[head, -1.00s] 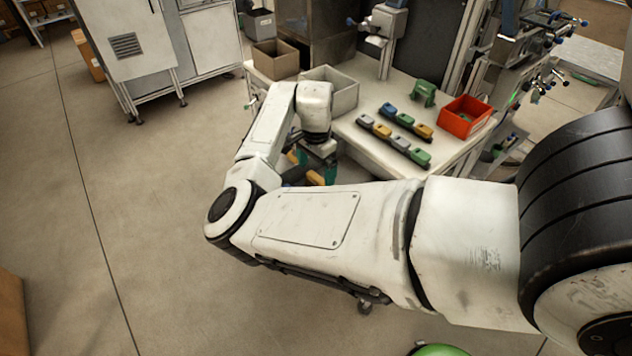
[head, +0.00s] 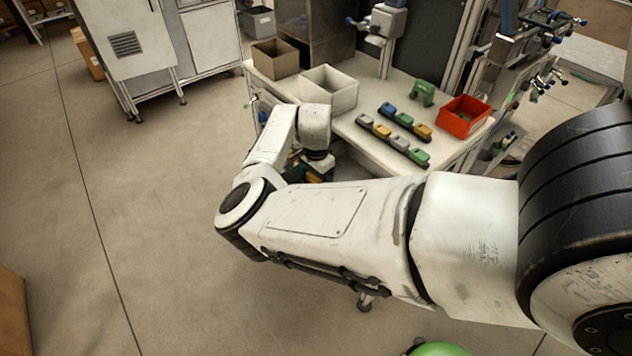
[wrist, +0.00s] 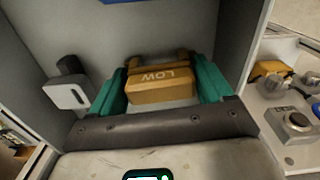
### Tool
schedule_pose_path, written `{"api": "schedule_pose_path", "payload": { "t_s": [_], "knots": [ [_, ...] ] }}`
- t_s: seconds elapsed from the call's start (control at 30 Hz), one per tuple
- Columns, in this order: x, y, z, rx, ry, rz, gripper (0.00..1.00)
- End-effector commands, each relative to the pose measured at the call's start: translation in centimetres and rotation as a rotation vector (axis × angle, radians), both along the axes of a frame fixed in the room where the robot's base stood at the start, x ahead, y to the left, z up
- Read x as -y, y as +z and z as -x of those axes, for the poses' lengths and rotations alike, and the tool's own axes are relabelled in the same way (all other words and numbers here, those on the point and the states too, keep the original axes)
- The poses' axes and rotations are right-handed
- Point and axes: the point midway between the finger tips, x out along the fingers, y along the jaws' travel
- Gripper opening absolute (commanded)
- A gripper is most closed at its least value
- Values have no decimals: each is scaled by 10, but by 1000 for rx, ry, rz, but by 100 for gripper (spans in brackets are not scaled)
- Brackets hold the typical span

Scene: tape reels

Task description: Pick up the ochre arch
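The ochre arch (wrist: 160,91) shows in the wrist view as a block marked LOW, upside down in the picture. It sits between the teal fingers of my gripper (wrist: 163,74), which touch it on both sides and look shut on it. A darker part of it lies behind the front face; its full shape is hidden. In the head view my gripper (head: 310,172) is beside the near left side of the worktable, mostly hidden by my own arm, with only small ochre and teal patches showing.
The worktable (head: 362,150) carries a pale open bin (head: 330,90), a brown bin (head: 275,60), an orange-red bin (head: 465,117), a green arch (head: 424,93) and two rows of coloured blocks (head: 392,137). Grey panels surround the gripper in the wrist view.

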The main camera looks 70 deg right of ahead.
Motion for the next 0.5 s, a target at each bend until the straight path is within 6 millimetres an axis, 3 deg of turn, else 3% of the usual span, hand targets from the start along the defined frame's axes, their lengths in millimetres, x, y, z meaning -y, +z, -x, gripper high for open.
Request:
{"api": "schedule_pose_path", "payload": {
  "t_s": [0.37, 0.5],
  "knots": [
    [0, 0, 0, 0, 0, 0, 42],
    [0, 0, 0, 1, 0, 0, 41]
  ]
}}
